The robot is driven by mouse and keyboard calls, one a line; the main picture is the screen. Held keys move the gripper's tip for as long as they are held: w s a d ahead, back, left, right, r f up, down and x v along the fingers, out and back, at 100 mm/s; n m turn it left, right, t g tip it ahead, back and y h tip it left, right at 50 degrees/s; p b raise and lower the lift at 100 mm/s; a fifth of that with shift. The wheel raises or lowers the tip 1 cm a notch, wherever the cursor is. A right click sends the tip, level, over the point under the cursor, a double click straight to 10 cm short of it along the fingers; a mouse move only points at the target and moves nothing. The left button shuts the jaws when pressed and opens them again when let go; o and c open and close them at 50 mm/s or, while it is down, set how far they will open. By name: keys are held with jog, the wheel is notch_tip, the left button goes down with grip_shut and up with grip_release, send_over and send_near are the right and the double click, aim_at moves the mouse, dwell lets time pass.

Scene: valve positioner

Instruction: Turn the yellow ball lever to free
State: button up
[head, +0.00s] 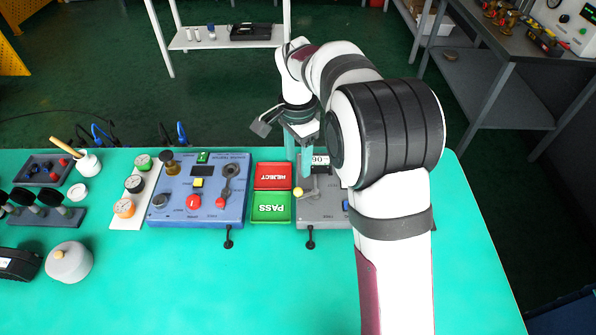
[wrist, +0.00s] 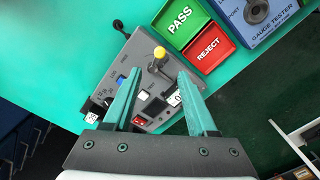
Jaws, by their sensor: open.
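The yellow ball (wrist: 160,53) tops a short metal lever (wrist: 157,66) on a grey valve box (wrist: 140,46). In the head view the yellow ball (head: 298,192) is near the left side of the grey box (head: 325,212), which my arm partly covers. My gripper (wrist: 160,74) is open, with its two teal fingers spread and nothing between them. In the head view my gripper (head: 299,167) points down above the back part of the box, behind the ball. In the wrist view the lever shows just beyond the fingertips. Contact with it cannot be told.
Red REJECT (head: 273,176) and green PASS (head: 271,207) trays lie left of the grey box. A blue gauge tester (head: 170,208) stands further left. A display reading 90 (head: 320,160) is close to my fingers. The front of the teal table (head: 220,290) is clear.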

aim_at(298, 190)
notch_tip(298, 190, down, 11)
grip_shut()
dwell(0.4)
